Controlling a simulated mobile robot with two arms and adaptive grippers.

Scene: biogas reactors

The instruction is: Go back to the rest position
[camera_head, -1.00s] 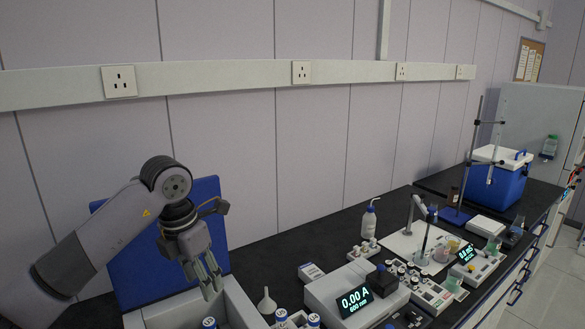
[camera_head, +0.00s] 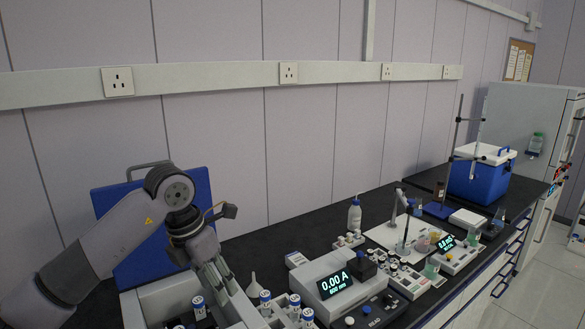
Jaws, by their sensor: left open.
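My left gripper (camera_head: 222,285) reaches in from the left and points down over the white open-topped box (camera_head: 153,307). Its fingers are apart and I see nothing between them. Vials with blue-and-white caps (camera_head: 198,303) stand in the box, close to the left of the fingers; I cannot tell whether they touch. My right gripper is not in view.
A blue panel with a handle (camera_head: 120,205) stands behind the box. A photometer (camera_head: 330,285), capped bottles (camera_head: 295,301), a funnel (camera_head: 253,287), a wash bottle (camera_head: 354,214) and a blue cooler (camera_head: 478,178) crowd the black bench. Bare bench (camera_head: 270,243) shows along the wall.

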